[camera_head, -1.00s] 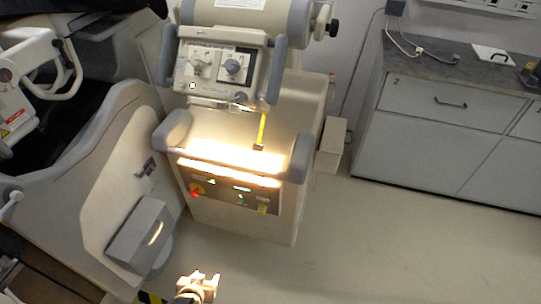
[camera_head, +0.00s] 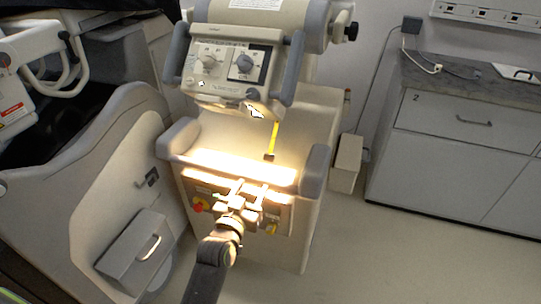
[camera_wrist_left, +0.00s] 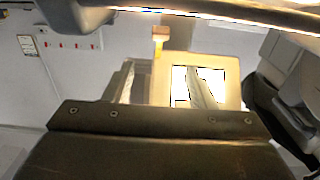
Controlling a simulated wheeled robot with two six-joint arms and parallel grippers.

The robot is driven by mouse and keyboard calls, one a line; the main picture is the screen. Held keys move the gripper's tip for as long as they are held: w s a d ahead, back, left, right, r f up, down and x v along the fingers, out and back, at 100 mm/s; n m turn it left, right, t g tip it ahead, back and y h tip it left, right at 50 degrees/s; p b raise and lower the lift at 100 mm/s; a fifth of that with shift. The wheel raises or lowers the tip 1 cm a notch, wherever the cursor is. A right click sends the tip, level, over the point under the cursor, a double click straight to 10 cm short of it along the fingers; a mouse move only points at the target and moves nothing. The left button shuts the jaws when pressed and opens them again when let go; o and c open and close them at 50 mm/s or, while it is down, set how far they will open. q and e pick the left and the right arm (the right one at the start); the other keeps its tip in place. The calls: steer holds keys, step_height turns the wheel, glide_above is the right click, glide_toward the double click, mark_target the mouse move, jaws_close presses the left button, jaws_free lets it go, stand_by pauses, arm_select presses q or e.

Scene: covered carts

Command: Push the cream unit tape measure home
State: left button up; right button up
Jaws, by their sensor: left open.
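The cream unit (camera_head: 235,65) has a knob panel and grey side handles. Its yellow tape measure (camera_head: 274,137) hangs down out of the underside, with a dark end tab (camera_head: 269,157) just above the bright lit ledge. My left gripper (camera_head: 251,187) is open and empty, in front of and below that ledge, apart from the tab. In the left wrist view the scene looks upside down: the tape's brown tab (camera_wrist_left: 160,32) shows beyond the open fingers (camera_wrist_left: 161,68), roughly between them sideways. My right gripper is not in view.
The lit cream ledge (camera_head: 235,172) has grey bumpers at both ends. A panel with a red button (camera_head: 198,207) lies below it, partly behind my arm. A moulded cream side body (camera_head: 120,190) stands left. A grey-topped cabinet (camera_head: 460,120) stands right, with clear floor before it.

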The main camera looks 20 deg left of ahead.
mark_target(268, 157)
arm_select(q)
steer(key=w, duration=0.6)
steer(key=w+b, duration=0.1)
steer(key=w, duration=0.6)
steer(key=shift+w+d+f, duration=0.1)
steer(key=shift+d+f, duration=0.05)
steer(key=shift+d, duration=0.05)
steer(key=shift+w+b, duration=0.3)
steer(key=shift+w, duration=0.5)
jaws_close()
